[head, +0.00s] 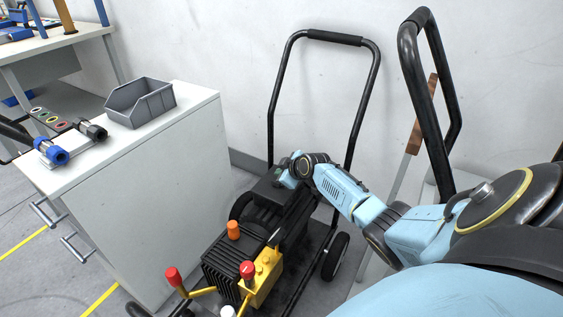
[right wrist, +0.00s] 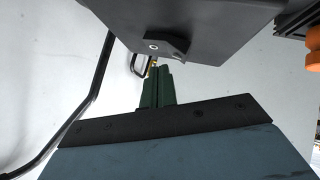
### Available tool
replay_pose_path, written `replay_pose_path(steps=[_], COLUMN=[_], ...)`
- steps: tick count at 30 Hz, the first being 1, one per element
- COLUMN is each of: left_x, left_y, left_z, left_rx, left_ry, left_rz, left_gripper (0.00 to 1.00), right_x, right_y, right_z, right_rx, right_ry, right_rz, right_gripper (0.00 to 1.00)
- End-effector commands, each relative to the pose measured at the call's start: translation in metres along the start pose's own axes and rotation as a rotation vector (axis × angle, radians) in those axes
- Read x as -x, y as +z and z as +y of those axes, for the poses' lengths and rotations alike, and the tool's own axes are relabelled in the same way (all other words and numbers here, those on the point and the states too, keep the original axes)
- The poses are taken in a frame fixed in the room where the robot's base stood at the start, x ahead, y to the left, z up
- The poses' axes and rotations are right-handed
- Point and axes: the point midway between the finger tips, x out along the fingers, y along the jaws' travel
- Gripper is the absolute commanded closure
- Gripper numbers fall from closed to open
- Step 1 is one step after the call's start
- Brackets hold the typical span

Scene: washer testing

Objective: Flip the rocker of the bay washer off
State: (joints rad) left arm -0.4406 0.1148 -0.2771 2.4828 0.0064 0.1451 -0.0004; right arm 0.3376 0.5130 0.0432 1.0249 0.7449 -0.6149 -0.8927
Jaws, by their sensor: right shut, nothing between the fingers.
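The bay washer (head: 222,262) stands on a wheeled frame with a tall black handle. It has a black finned pump, a yellow block and a dark box (head: 268,190) at its back. My right gripper (head: 278,172) is at this box, mostly hidden by my light blue wrist. In the right wrist view its green fingers (right wrist: 157,88) are shut and empty, just below a dark box (right wrist: 190,35). I cannot tell whether they touch it. The rocker cannot be made out in either view, so its position cannot be told. My left gripper is not in view.
A white cabinet (head: 150,200) stands left of the washer, with a grey bin (head: 142,103) and blue and black fittings on top. A second black handle (head: 415,75) rises at right. The wall is close behind. An orange cap (head: 233,230) and red knobs stick up in front.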

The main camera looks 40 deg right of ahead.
Motion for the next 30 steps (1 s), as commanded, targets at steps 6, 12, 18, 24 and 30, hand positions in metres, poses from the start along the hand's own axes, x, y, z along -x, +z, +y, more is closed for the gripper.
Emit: replay_pose_path(steps=[6,12,18,24,30], left_x=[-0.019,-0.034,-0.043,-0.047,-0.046], left_y=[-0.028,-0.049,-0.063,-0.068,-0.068], left_z=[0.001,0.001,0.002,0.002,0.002], left_rx=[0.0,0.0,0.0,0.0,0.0], left_ry=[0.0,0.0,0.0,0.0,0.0], left_rz=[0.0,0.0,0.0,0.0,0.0], left_gripper=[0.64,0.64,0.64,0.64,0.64], right_x=[0.024,0.066,0.1,0.114,0.116], right_y=[-0.025,-0.02,-0.019,-0.018,-0.017], right_z=[0.012,0.022,0.029,0.032,0.033], right_rx=[0.002,0.006,0.003,0.001,0.0], right_ry=[0.0,0.0,-0.001,0.0,0.0], right_rz=[0.001,-0.003,-0.001,0.0,0.001], right_gripper=[1.0,1.0,1.0,1.0,1.0])
